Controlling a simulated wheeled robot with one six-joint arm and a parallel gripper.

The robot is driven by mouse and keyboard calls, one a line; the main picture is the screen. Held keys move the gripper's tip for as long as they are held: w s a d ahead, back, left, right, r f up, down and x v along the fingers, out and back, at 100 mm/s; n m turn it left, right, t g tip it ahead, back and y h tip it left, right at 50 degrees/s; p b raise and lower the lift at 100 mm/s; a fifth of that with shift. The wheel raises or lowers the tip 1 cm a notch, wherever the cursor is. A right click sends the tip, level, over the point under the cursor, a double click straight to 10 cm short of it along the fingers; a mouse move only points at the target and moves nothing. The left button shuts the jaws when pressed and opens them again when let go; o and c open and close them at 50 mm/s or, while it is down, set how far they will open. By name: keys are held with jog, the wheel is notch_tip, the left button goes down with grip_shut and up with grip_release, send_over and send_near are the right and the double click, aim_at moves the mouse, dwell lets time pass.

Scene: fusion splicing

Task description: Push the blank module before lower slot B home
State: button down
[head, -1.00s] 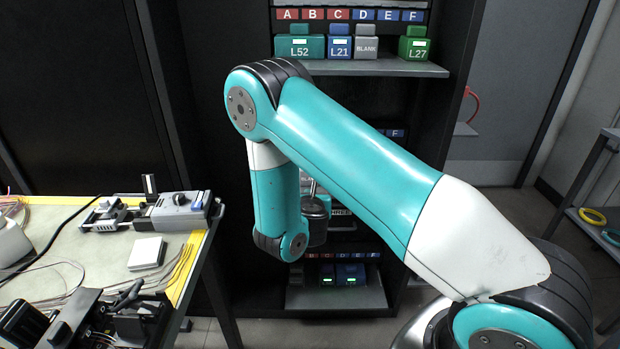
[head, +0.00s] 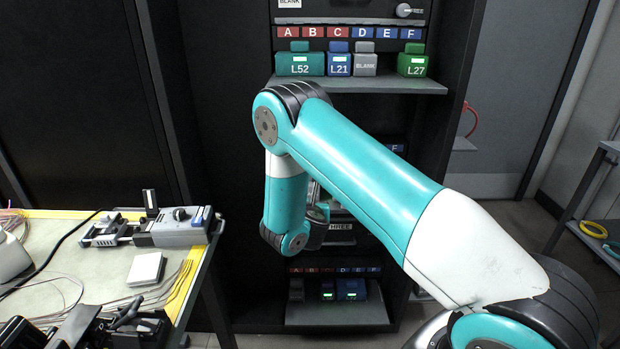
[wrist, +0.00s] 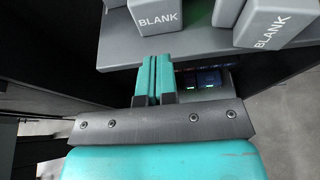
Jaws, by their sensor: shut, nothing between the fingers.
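My gripper (wrist: 153,62) is shut and empty, its two teal fingers together in the wrist view. Beyond and above the fingertips is a grey shelf with one grey BLANK module (wrist: 156,16) just ahead and another BLANK module (wrist: 272,22) to the right. The fingers appear apart from both. In the head view a small dark grey module (head: 297,291) stands at the left end of the lower row, under labels A and B; its exact slot and how far in it sits cannot be told. My arm hides the middle of the rack and my fingertips there.
Two blue modules with green lights (head: 349,290) sit right of the grey one on the lower shelf (head: 336,315). The upper shelf (head: 390,86) holds L52, L21, BLANK and L27. A workbench (head: 115,262) with splicing gear stands at left. Black rack walls flank the shelves.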

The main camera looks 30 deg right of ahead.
aim_at(310, 194)
jog(key=shift+w+d+f+p, duration=0.1)
jog(key=shift+w+d+p, duration=0.25)
jog(key=shift+w+d, duration=0.6)
jog(key=shift+w+d+f+p, duration=0.15)
jog(key=shift+w+d+p, duration=0.35)
jog(key=shift+w, duration=0.75)
jog(key=shift+w+d+f+p, duration=0.1)
jog(key=shift+w+d+p, duration=0.1)
jog(key=shift+w+d, duration=0.8)
jog(key=shift+w+d+f+b, duration=0.15)
jog(key=shift+w+d, duration=0.3)
jog(key=shift+w, duration=0.35)
jog(key=shift+w+d+r+b, duration=0.1)
jog(key=shift+w+d+b, duration=0.1)
jog(key=shift+w+d, duration=0.45)
jog(key=shift+w+d+f+b, duration=0.15)
jog(key=shift+w+d, duration=0.1)
jog(key=shift+w, duration=0.7)
jog(key=shift+s+a+r+p, duration=0.1)
jog(key=shift+s+a+p, duration=0.2)
jog(key=shift+s+a, duration=0.65)
jog(key=shift+s+a+p, duration=0.25)
jog(key=shift+s+a, duration=0.35)
jog(key=shift+s, duration=0.7)
jog(key=shift+s+a+r+p, duration=0.1)
jog(key=shift+s+a+p, duration=0.2)
jog(key=shift+s+a, duration=0.65)
jog(key=shift+s+d, duration=0.15)
jog(key=shift+d, duration=0.05)
